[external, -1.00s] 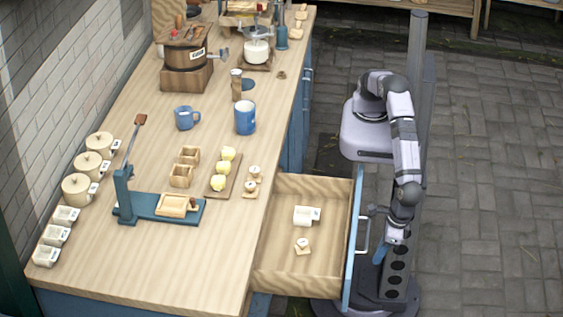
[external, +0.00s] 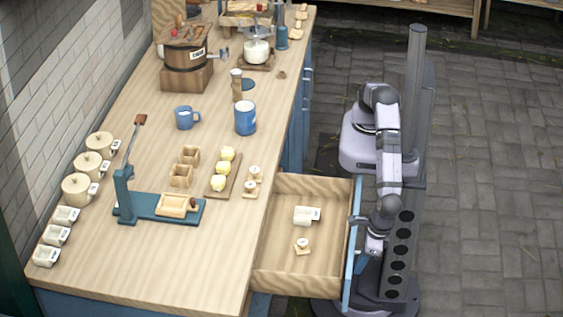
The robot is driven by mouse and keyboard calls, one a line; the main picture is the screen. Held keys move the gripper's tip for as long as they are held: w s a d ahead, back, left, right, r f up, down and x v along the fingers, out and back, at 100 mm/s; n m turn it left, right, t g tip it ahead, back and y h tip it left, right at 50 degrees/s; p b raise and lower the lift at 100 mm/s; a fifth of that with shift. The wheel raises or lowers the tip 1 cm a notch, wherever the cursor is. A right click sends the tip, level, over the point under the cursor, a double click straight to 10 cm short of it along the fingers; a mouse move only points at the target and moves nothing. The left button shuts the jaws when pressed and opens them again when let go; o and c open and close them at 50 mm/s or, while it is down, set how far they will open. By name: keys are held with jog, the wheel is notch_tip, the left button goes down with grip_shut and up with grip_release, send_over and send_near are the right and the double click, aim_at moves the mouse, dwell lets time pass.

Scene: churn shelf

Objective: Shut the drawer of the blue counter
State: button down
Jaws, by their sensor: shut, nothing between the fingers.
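The drawer (external: 282,270) of the blue counter (external: 293,150) stands pulled out on its right side, with its pale wooden inside showing. Its blue front panel (external: 347,280) faces right, toward my arm. My gripper (external: 357,221) is at the outer side of this panel, near its upper edge. It is shut and empty. Whether it touches the panel or handle I cannot tell. The drawer's handle is mostly hidden behind my gripper and wrist. A white labelled container (external: 304,215) and a small wooden piece with a white disc (external: 302,246) lie in the drawer.
The wooden countertop (external: 130,270) holds a blue mug (external: 186,117), a blue canister (external: 245,118), a teal press (external: 160,208) and a board of yellow balls (external: 219,183). Open paved floor (external: 490,200) lies to the right of my arm.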

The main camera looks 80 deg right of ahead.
jog(key=w+p, duration=0.3)
jog(key=w, duration=2.3)
jog(key=shift+w, duration=0.15)
